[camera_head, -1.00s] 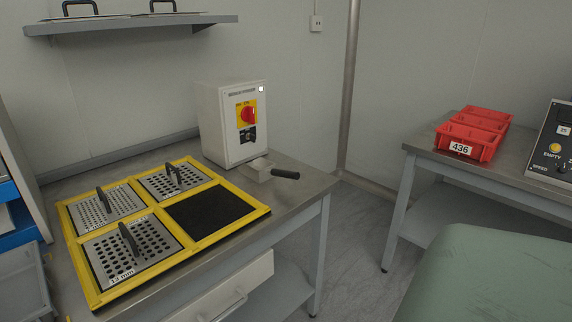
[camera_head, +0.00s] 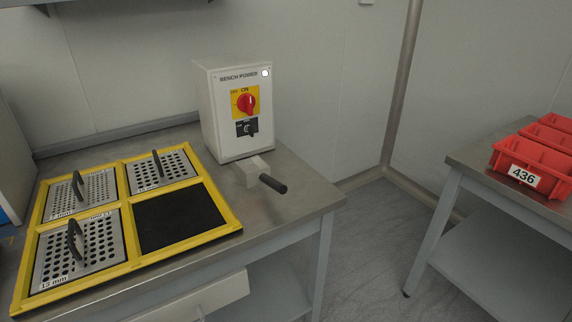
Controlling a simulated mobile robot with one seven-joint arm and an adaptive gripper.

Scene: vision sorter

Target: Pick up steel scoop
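The steel scoop (camera_head: 250,172) appears to be the small grey metal piece with a black handle (camera_head: 273,184). It lies on the steel bench in front of the bench power box, with its handle pointing to the front right. Its inner shape is too small to make out. My gripper does not show in this view.
The white bench power box (camera_head: 237,122) stands right behind the scoop. A yellow frame (camera_head: 119,189) with perforated plates and one black pad lies to the left on the steel bench (camera_head: 290,212). Red bins (camera_head: 519,188) stand on another table at right.

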